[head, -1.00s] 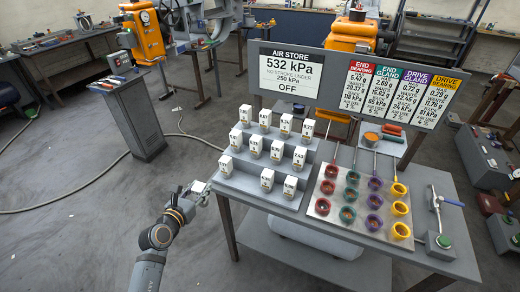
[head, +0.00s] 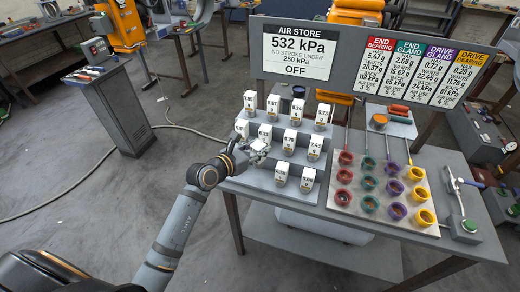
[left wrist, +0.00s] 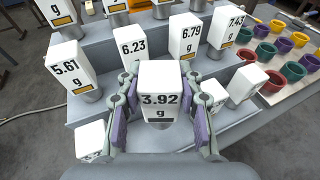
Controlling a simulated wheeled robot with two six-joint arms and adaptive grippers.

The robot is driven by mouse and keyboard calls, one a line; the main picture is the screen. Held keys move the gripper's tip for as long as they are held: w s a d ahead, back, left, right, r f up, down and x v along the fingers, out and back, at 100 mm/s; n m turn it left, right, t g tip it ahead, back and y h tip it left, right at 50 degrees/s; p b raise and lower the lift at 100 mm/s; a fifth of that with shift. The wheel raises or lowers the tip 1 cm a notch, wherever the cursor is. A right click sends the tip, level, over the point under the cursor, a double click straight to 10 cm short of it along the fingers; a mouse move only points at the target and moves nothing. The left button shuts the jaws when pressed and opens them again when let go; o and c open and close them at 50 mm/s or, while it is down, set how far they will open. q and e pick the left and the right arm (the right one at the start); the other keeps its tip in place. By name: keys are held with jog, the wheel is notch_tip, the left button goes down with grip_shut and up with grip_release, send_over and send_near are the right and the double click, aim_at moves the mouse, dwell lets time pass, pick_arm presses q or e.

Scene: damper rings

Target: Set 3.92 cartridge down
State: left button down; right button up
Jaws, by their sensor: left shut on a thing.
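The white 3.92 cartridge (left wrist: 160,92) with a grey round base is held upright between the purple-padded fingers of my left gripper (left wrist: 158,115). In the head view my left gripper (head: 257,152) is at the left front of the grey stepped rack (head: 238,183), by the lowest step. The rack carries several white cartridges, including the 5.61 (left wrist: 66,66), 6.23 (left wrist: 132,45), 6.79 (left wrist: 188,38) and 7.43 (left wrist: 227,32) ones on the middle step. My right gripper is not in view.
On the lowest step two cartridges (head: 281,173) (head: 307,179) stand to the right of my gripper, and another (left wrist: 90,140) shows at its left in the wrist view. A plate of coloured cups (head: 340,200) and a lever device (head: 462,205) are further right.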

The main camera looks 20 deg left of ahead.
pick_arm(q)
jog(key=shift+w+a, duration=0.1)
jog(key=shift+a, duration=0.05)
jog(key=shift+a+p, duration=0.2)
jog(key=shift+p, duration=0.1)
notch_tip(320, 180, down, 5)
jog(key=b, duration=0.3)
jog(key=shift+r+b, duration=0.15)
jog(key=shift+b, duration=0.2)
jog(key=shift+f, duration=0.25)
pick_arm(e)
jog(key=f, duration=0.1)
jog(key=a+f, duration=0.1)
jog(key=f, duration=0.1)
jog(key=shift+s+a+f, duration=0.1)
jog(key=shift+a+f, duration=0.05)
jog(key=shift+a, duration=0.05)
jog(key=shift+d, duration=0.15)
